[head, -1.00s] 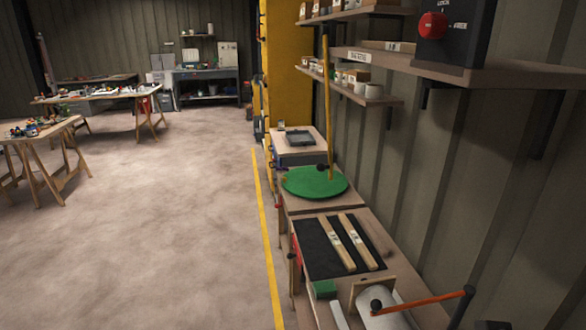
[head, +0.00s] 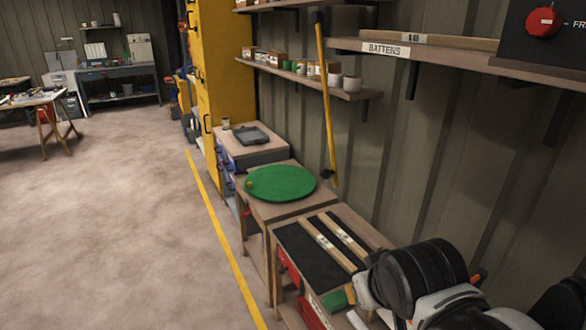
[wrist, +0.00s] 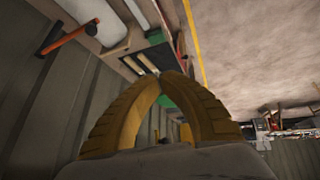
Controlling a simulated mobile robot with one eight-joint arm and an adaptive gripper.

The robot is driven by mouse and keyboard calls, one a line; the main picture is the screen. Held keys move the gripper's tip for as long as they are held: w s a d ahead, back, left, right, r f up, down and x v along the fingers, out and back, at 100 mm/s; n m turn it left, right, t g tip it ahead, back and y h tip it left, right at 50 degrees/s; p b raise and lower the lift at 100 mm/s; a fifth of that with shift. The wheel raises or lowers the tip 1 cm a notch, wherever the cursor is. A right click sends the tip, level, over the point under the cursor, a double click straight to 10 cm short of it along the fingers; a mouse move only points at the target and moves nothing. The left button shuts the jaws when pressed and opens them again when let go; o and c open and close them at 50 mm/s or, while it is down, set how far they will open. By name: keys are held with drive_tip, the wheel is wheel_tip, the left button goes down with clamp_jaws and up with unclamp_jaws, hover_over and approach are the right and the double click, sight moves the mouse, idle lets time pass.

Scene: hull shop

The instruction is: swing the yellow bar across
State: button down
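The yellow bar (head: 326,100) stands nearly upright against the ribbed wall in the head view, with dark fittings at its top and bottom ends. Its lower end is just right of a round green board (head: 281,183). My gripper (wrist: 165,78) shows in the wrist view as two yellow fingers curving together, their tips meeting, with nothing visible held between them. The bar is not recognisable in the wrist view. My gripper is hidden in the head view, where my arm fills the lower right.
A red knob (head: 543,21) on a dark box is at upper right. A battens shelf (head: 460,59) and a lower shelf (head: 300,80) project from the wall. An orange rod (wrist: 72,37) is left of my fingers. Open floor (head: 120,220) lies left of the yellow line.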

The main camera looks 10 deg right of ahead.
drive_tip(key=w+d+r+n+t+h+p, duration=0.1)
drive_tip(key=w+r+n+h, duration=0.15)
drive_tip(key=w, duration=0.55)
drive_tip(key=w+d+r+n+t+h+p, duration=0.1)
drive_tip(key=w+r+n+h, duration=0.15)
drive_tip(key=w, duration=0.65)
drive_tip(key=w+a+n+t+h+p, duration=0.1)
drive_tip(key=w+a+n+t+h, duration=0.15)
drive_tip(key=w+a, duration=0.45)
drive_tip(key=w+a+n+t+h+p, duration=0.1)
drive_tip(key=w+a+n+t, duration=0.25)
drive_tip(key=w, duration=0.55)
drive_tip(key=w+d+g+b, duration=0.1)
drive_tip(key=w+d+b, duration=0.1)
drive_tip(key=w+d, duration=0.2)
drive_tip(key=d, duration=0.3)
drive_tip(key=shift+w+n, duration=0.4)
